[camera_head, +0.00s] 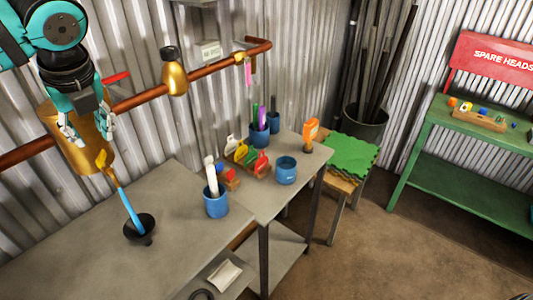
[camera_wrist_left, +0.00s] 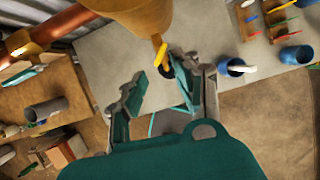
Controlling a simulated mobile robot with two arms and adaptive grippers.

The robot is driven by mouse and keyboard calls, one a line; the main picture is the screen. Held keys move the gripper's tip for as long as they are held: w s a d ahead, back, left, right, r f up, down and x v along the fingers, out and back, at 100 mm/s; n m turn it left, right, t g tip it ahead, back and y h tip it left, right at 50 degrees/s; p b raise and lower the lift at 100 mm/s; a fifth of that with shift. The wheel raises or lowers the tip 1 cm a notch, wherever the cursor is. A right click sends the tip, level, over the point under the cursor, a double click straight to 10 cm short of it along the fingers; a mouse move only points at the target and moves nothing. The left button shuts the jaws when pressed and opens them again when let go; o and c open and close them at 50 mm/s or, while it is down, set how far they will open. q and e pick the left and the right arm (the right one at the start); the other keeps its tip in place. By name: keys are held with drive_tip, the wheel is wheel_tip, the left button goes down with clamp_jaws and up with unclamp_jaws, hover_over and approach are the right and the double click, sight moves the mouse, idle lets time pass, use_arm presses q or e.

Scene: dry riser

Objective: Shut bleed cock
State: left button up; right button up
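The bleed cock (camera_head: 103,160) has a yellow lever and sits under the brass vessel (camera_head: 88,160) on the copper pipe. A blue stream (camera_head: 130,211) runs slantwise from below it to a black funnel (camera_head: 139,230) on the grey bench. My left gripper (camera_head: 88,128) is open in front of the vessel, above the cock in the head view. In the left wrist view, the yellow lever (camera_wrist_left: 158,62) shows just beyond and between the open fingers (camera_wrist_left: 160,88), apart from them as far as I can tell. My right gripper is not in view.
Blue cups (camera_head: 216,206) and coloured tags (camera_head: 246,155) stand right on the bench. The bench left of the funnel is clear.

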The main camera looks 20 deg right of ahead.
use_arm(q)
drive_tip(key=b+v, duration=0.2)
drive_tip(key=v, duration=0.8)
drive_tip(key=w+d+f+m+g+h+p, duration=0.1)
drive_tip(key=d+f+m+g+h+p, duration=0.15)
drive_tip(key=d+f+m+h, duration=0.75)
drive_tip(key=s+d+f+m+h+p, duration=0.1)
drive_tip(key=s+d+f+h, duration=0.1)
drive_tip(key=d, duration=0.7)
drive_tip(key=s+d+f+m+g+h+p, duration=0.1)
drive_tip(key=s+d+f+m+h+p, duration=0.1)
drive_tip(key=d+f, duration=0.3)
drive_tip(key=shift+s+d+f+h, duration=0.25)
drive_tip(key=shift+d+h, duration=0.45)
drive_tip(key=shift+d, duration=1.55)
drive_tip(key=shift+g, duration=0.25)
drive_tip(key=shift+c, duration=0.3)
drive_tip(key=shift+c, duration=1.1)
drive_tip(key=shift+s+a, duration=0.1)
